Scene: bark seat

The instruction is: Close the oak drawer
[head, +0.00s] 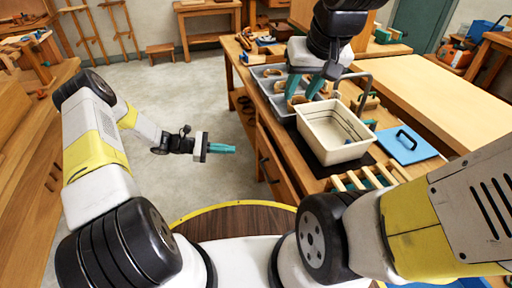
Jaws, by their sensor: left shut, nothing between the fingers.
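The oak drawer (276,172) is in the front of the long wooden workbench, right of centre, with a dark bar handle on its face. The steep angle does not let me tell how far it stands out. My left gripper (222,148) is shut and empty, its teal fingers pointing right toward the bench. It hangs over the floor to the left of the drawer, apart from it. My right gripper (305,88) is above the bench top by the grey trays, its two teal fingers apart and pointing down. I see nothing between them.
Grey floor (190,85) to the left of the bench is clear.

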